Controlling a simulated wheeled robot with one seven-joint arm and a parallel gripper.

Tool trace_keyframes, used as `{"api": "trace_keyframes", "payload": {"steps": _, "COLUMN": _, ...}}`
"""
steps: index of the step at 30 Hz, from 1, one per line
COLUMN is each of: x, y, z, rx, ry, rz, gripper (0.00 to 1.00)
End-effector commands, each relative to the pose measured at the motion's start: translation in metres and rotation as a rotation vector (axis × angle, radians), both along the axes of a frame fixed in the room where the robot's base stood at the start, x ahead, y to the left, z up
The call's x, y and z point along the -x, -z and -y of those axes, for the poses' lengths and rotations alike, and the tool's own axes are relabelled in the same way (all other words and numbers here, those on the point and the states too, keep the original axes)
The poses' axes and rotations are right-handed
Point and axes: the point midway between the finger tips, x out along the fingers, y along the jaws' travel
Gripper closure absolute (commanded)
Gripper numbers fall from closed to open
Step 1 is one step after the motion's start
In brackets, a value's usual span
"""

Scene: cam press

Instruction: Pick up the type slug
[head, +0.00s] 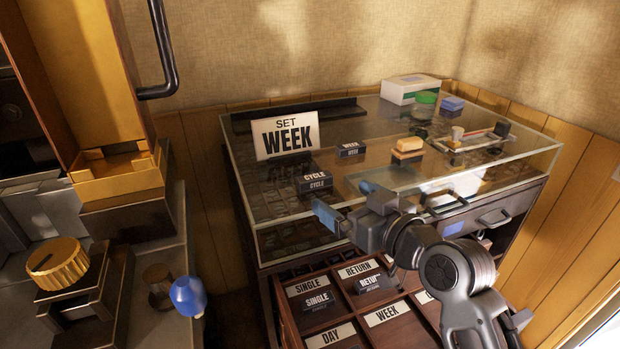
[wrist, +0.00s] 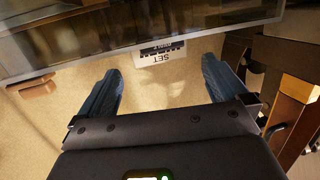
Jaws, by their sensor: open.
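Several dark type slugs with white labels are in the head view. A WEEK slug (head: 349,149) and a CYCLE slug (head: 314,181) stand on the glass top of the cabinet. A SINGLE slug (head: 318,301) and a RETURN slug (head: 372,283) sit in compartments of the open drawer. My gripper (head: 345,202) is open and empty, near the cabinet's front edge, just right of and nearer than the CYCLE slug. In the wrist view its two blue-grey fingers (wrist: 162,87) are spread apart with no slug between them. The drawer's WEEK compartment (head: 388,314) is partly visible; my arm hides some of the drawer.
A SET WEEK sign (head: 285,134) stands at the back left of the glass top (head: 385,125). A tan block (head: 408,147), a tray of small items (head: 470,137) and a white box (head: 410,90) stand further right. A press with a gold knob (head: 57,263) is at left.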

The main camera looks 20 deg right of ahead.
Motion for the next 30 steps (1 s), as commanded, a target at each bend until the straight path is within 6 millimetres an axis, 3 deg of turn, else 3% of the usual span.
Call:
{"api": "trace_keyframes", "payload": {"steps": 11, "x": -0.035, "y": 0.000, "z": -0.007, "rx": 0.001, "ry": -0.003, "rz": 0.003, "gripper": 0.00}}
{"api": "trace_keyframes", "payload": {"steps": 19, "x": -0.071, "y": 0.005, "z": -0.014, "rx": 0.000, "ry": -0.004, "rz": 0.002, "gripper": 0.00}}
{"api": "trace_keyframes", "payload": {"steps": 30, "x": -0.078, "y": 0.007, "z": -0.016, "rx": 0.000, "ry": -0.002, "rz": 0.003, "gripper": 0.02}}
